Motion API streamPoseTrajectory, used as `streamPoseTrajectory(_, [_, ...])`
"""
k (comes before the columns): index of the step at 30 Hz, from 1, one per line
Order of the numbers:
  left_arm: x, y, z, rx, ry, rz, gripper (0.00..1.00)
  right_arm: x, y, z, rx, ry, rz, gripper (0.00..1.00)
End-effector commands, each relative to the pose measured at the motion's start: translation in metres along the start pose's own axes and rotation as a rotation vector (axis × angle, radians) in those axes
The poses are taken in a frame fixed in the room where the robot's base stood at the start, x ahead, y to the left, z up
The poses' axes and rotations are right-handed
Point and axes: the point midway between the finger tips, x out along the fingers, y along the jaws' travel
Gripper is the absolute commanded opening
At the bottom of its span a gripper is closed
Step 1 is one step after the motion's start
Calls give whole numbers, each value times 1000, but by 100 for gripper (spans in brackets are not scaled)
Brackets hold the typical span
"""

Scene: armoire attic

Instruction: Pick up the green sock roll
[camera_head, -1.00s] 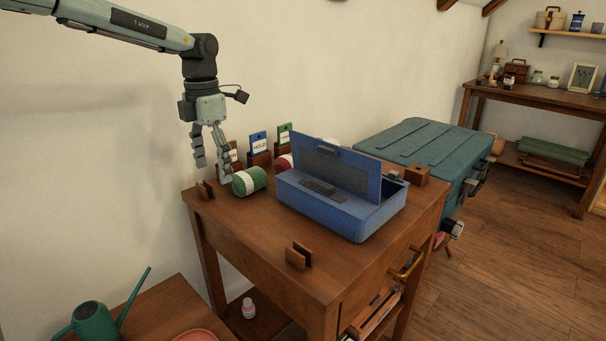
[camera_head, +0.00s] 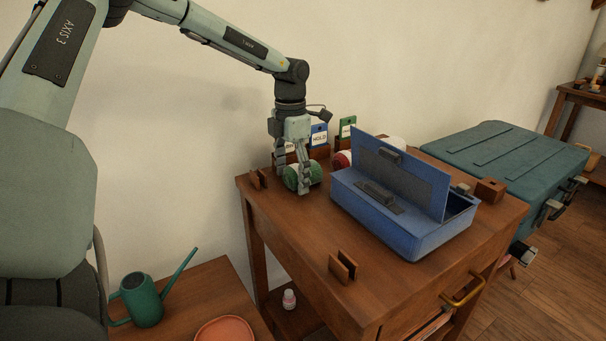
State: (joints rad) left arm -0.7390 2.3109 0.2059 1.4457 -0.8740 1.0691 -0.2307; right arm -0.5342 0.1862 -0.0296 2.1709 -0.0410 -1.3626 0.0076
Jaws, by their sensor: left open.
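The green sock roll (camera_head: 316,172) lies on the wooden table (camera_head: 290,233) near its back left corner, left of the blue box. It is a green cylinder with a pale end. My left gripper (camera_head: 295,186) points down over it, with its fingers open and low around the roll. One finger hides part of the roll. I cannot tell whether the fingers touch it. My right gripper is not in view.
A blue box (camera_head: 397,234) with its lid raised stands just right of the roll. A red roll (camera_head: 342,159) and upright cards, one blue (camera_head: 319,134), stand behind. Small wooden holders (camera_head: 343,266) sit at the front and left. A teal trunk (camera_head: 505,152) is to the right.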

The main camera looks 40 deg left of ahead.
Motion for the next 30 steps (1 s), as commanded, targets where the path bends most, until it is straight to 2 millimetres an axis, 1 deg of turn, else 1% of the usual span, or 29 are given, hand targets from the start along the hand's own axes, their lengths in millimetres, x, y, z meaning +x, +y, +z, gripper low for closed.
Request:
streamPoseTrajectory(6, [0,0,0,0,-1,0,76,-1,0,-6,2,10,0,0])
streamPoseTrajectory(19, [0,0,0,0,-1,0,22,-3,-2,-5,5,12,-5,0])
streamPoseTrajectory(26, [0,0,0,0,-1,0,22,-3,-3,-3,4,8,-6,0])
streamPoseTrajectory(30, [-6,0,1,0,-2,0,22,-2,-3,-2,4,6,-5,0])
